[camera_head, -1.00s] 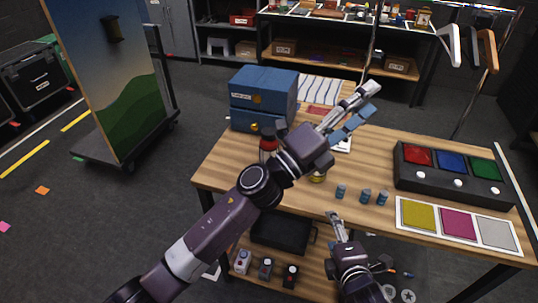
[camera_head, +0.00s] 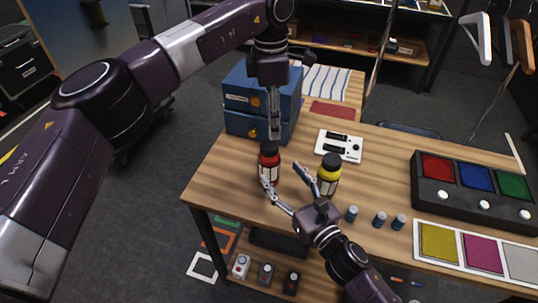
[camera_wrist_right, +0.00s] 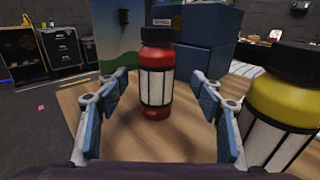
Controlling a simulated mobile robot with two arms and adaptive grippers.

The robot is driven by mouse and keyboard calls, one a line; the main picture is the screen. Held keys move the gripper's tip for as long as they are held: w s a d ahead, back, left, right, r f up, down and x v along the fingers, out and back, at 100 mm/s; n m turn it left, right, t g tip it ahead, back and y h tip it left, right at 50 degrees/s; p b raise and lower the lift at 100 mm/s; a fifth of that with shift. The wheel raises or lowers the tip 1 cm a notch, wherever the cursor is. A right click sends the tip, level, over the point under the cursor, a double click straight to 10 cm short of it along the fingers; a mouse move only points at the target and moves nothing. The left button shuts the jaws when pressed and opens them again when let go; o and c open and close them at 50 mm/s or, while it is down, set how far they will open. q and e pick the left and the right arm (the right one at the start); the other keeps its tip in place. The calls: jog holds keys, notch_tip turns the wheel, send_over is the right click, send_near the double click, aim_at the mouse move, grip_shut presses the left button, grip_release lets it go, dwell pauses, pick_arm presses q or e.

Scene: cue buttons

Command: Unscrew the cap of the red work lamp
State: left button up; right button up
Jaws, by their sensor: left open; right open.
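The red work lamp (camera_head: 268,166), with a black cap (camera_head: 268,148) and pale panels, stands upright on the wooden table near its left edge. In the right wrist view the lamp (camera_wrist_right: 155,85) appears between the two spread fingers, a little ahead of them. My right gripper (camera_head: 281,174) is open, low at the table on the lamp's near right side, and holds nothing. My left gripper (camera_head: 274,135) points straight down just above the cap. It is open, seen nearly edge-on, and whether it touches the cap is unclear.
A yellow lamp (camera_head: 328,176) with a black cap stands close to the right gripper. Blue boxes (camera_head: 240,100) are stacked behind. A white switch panel (camera_head: 339,146), several small blue cylinders (camera_head: 380,219) and a dark button box (camera_head: 470,190) lie to the right.

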aim_at(275, 166)
jog(key=shift+a+r, duration=0.35)
jog(key=x, duration=0.6)
jog(key=shift+w+f, duration=0.1)
jog(key=shift+w, duration=0.05)
jog(key=shift+w+a, duration=0.25)
grip_shut()
